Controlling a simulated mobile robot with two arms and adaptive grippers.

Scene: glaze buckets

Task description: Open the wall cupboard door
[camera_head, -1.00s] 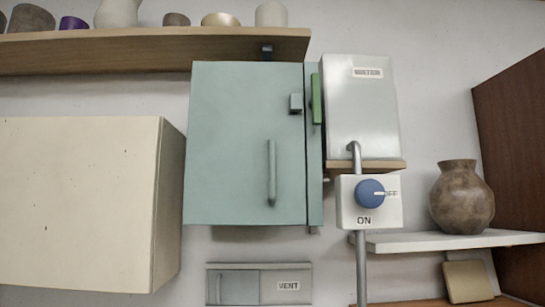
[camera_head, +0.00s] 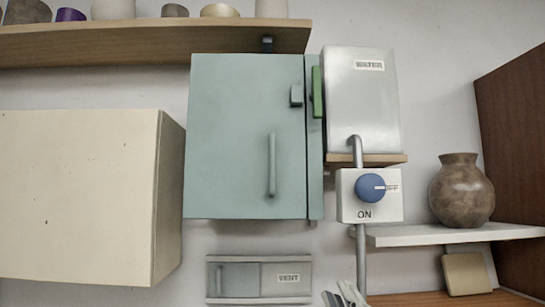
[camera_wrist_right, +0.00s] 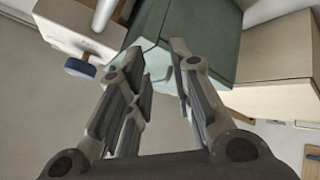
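The teal wall cupboard (camera_head: 230,130) hangs in the middle of the head view, its door closed. A vertical bar handle (camera_head: 271,165) is on the right part of the door. A small grey block (camera_head: 297,96) sits near the door's upper right edge, and a green upright bar (camera_head: 317,92) is on the strip beside it. My right gripper (camera_head: 343,297) shows at the bottom edge of the head view, below the cupboard. In the right wrist view the gripper (camera_wrist_right: 152,48) is open and empty, with the teal cupboard (camera_wrist_right: 200,30) beyond its fingers. My left gripper is out of view.
A cream cupboard (camera_head: 75,195) protrudes at the left. A grey WATER box (camera_head: 362,110) and a blue knob (camera_head: 369,188) are at the right, with a vertical pipe (camera_head: 361,255). A VENT panel (camera_head: 235,280) is below. A shelf (camera_head: 150,42) with pots is above; a brown vase (camera_head: 461,190) stands right.

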